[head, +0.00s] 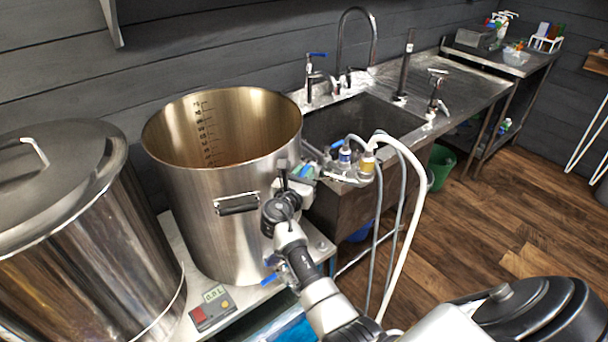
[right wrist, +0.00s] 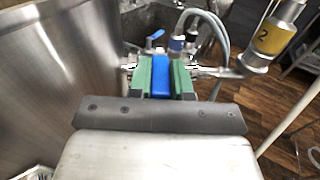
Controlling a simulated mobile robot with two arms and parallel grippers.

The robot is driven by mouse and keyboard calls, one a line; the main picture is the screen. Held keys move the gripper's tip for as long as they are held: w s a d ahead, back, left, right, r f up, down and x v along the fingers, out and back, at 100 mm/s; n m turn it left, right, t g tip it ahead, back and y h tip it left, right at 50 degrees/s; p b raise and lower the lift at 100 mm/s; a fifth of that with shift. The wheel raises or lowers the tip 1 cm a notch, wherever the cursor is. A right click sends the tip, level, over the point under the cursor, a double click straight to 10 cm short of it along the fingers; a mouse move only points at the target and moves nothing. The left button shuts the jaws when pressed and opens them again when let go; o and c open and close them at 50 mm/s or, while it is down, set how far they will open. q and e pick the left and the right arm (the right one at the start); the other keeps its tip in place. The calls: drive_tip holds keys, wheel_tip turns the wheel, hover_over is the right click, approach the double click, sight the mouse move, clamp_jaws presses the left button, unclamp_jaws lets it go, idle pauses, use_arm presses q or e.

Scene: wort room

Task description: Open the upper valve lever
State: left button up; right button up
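The blue upper valve lever (right wrist: 160,76) shows in the right wrist view between the green pads of my right gripper (right wrist: 161,80). The pads sit against both its sides with no clear gap. In the head view my right gripper (head: 304,171) is at the right side of the open steel kettle (head: 205,195), near its upper part. The valve body is mostly hidden behind the gripper there. A lower blue lever (head: 270,280) is near the kettle's base. My left gripper is not in view.
Hoses (head: 410,190) and a fitting with a yellow label marked 2 (right wrist: 270,38) are close to the right of my gripper. A sink (head: 350,120) stands behind. A lidded steel pot (head: 70,240) is at left, and a small controller (head: 212,308) is in front.

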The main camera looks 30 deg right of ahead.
sight(315, 162)
clamp_jaws()
drive_tip(key=shift+s+d+r+n+t+y+p, duration=0.2)
drive_tip(key=shift+n+t+y+p, duration=0.25)
drive_tip(key=shift+p, duration=0.2)
drive_tip(key=n+t+y+p, duration=0.1)
drive_tip(key=s+d+n+t+y+p, duration=0.1)
drive_tip(key=n+t+y+p, duration=0.1)
drive_tip(key=d+n+t+y+p, duration=0.1)
drive_tip(key=y, duration=0.1)
drive_tip(key=shift+s+f+t, duration=0.15)
drive_tip(key=shift+s+t, duration=0.1)
drive_tip(key=shift+s, duration=0.15)
drive_tip(key=shift+s+d+f+n+t+y, duration=0.1)
drive_tip(key=shift+d+n+t+y, duration=0.15)
drive_tip(key=shift+n+y, duration=0.25)
drive_tip(key=shift+s+d+n+t+y, duration=0.1)
drive_tip(key=shift+n+t+y, duration=0.25)
drive_tip(key=shift+y, duration=0.2)
drive_tip(key=shift+s+d+n+t+y+b, duration=0.1)
drive_tip(key=shift+d+n+t+y+b, duration=0.2)
drive_tip(key=shift+n+y, duration=0.45)
drive_tip(key=shift+s+d+n+t+y+b, duration=0.15)
drive_tip(key=shift+d+n+y+b, duration=0.25)
drive_tip(key=shift+y, duration=0.65)
